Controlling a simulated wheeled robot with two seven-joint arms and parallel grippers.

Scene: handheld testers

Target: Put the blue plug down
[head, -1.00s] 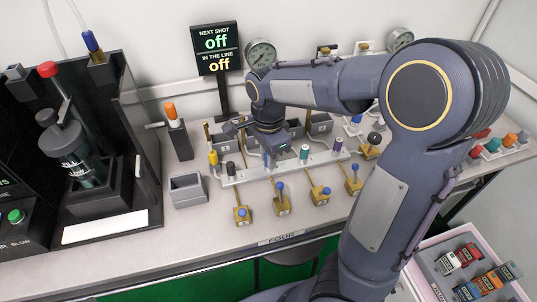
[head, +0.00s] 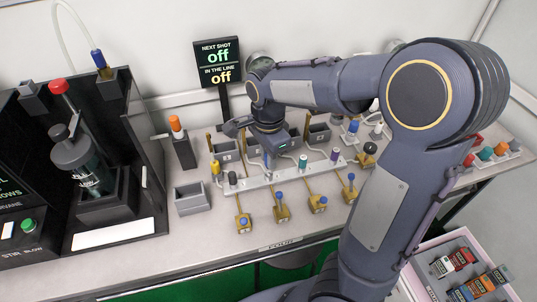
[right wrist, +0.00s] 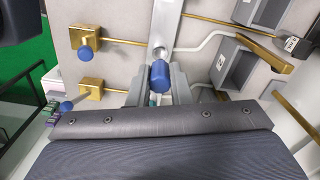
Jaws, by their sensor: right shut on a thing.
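My right gripper (head: 268,150) is over the pale rail (head: 246,184) on the bench, its fingers pointing down. The blue plug (right wrist: 160,76) shows in the right wrist view between the two grey fingers, and the gripper is shut on it. In the head view only a small blue part of the plug (head: 267,161) shows under the gripper. The plug is over the rail; whether its lower end touches the rail I cannot tell. My left gripper is not in view.
Grey bins (head: 226,151) stand behind. An empty grey box (head: 191,198) sits left, beside the black stirring stand (head: 150,185).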

